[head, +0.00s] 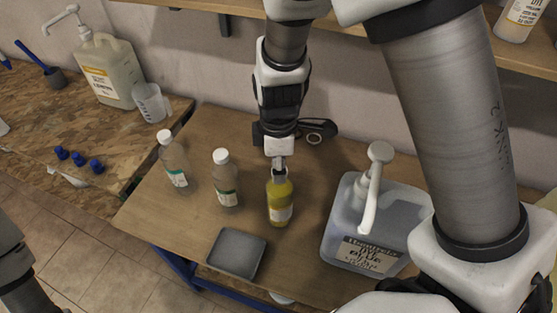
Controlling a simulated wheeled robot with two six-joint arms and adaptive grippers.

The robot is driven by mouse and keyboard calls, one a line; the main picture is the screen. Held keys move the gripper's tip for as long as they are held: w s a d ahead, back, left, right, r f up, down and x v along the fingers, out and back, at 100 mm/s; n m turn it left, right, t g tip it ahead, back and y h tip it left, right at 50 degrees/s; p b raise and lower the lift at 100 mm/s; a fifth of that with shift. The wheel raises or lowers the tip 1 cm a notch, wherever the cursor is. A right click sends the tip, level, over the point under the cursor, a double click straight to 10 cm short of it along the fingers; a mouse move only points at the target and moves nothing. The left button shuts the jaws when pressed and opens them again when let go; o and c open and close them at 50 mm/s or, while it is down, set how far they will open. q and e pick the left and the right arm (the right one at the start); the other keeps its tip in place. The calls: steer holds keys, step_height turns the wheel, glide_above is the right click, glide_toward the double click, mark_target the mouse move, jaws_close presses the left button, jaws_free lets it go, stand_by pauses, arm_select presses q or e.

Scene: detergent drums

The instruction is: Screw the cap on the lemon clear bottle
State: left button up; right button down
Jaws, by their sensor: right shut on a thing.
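The lemon clear bottle (281,205), with yellow liquid and a pale label, stands upright on the brown table. My right gripper (279,168) points down directly over its neck. It is shut on the small pale cap, mostly hidden between the fingers, at the bottle's mouth. From this angle I cannot tell whether the cap is seated on the thread. My left gripper is out of view; only part of my left arm shows at the lower left edge.
Two white-capped bottles (225,180) (174,163) stand left of the lemon bottle. A grey tray (236,254) lies in front. A large pump jug (345,215) stands close on the right. A black ring-shaped item (318,131) lies behind. A side bench holds blue-topped items (79,159).

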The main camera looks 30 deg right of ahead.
stand_by(0.3)
steer(key=m+p, duration=0.2)
steer(key=m, duration=0.2)
steer(key=shift+r+p, duration=0.1)
steer(key=shift+p, duration=0.2)
steer(key=shift+m+p, duration=0.3)
steer(key=shift+m, duration=0.6)
steer(key=c, duration=1)
jaws_free()
steer(key=shift+w, duration=0.1)
